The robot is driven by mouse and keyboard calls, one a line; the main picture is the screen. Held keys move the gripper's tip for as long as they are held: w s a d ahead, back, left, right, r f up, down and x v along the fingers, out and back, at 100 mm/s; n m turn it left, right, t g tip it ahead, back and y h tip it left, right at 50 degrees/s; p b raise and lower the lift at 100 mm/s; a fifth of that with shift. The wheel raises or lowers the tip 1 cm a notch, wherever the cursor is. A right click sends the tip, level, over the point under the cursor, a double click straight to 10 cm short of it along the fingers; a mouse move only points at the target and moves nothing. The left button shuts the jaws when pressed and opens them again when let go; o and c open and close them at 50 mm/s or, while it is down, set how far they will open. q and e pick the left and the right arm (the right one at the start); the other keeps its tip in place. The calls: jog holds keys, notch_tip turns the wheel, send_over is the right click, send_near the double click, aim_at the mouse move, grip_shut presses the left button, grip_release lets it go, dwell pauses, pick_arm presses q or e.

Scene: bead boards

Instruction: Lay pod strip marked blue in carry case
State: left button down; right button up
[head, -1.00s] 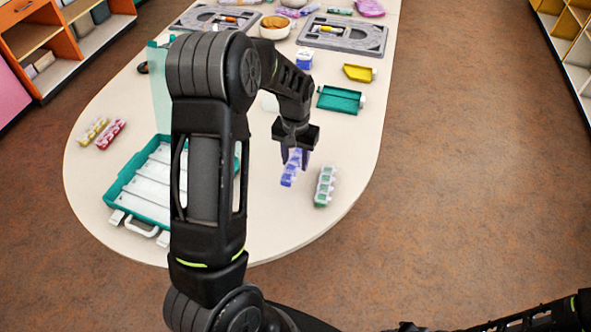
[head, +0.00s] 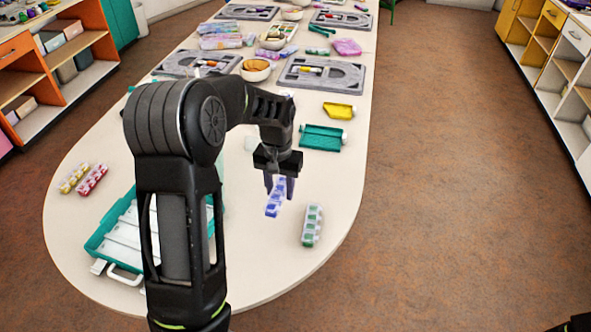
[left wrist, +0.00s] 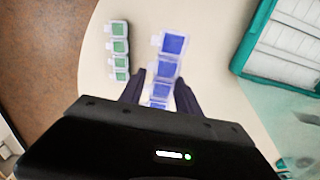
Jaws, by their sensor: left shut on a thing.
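The pod strip marked blue (head: 274,203) is a clear strip with blue lids. My left gripper (head: 280,187) is shut on it, with a finger on each side, and its free end points toward the near side of the table. In the left wrist view the blue strip (left wrist: 172,44) looks larger than the green strip, so it seems raised off the table. The carry case (head: 107,217) lies open to the left, teal with white slots inside, partly hidden by my left arm. Its teal rim shows in the left wrist view (left wrist: 249,42). My right gripper is out of view.
A green-lidded strip (head: 312,225) lies right of the held strip. Yellow (head: 73,178) and pink (head: 92,179) strips lie at the far left. A teal tray (head: 322,138) and yellow scoop-like tray (head: 339,110) sit farther back. Table between held strip and case looks clear.

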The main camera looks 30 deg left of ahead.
pick_arm(q)
jog(key=shift+s, duration=0.2)
jog(key=w+d+r+m, duration=0.1)
jog(key=w+d+r, duration=0.1)
jog(key=d, duration=0.6)
jog(key=w+d+r+m, duration=0.1)
jog(key=w+d+r, duration=0.1)
jog(key=d, duration=0.7)
jog(key=shift+d+r+m, duration=0.15)
jog(key=shift+r+m, duration=0.25)
jog(key=shift+r, duration=0.05)
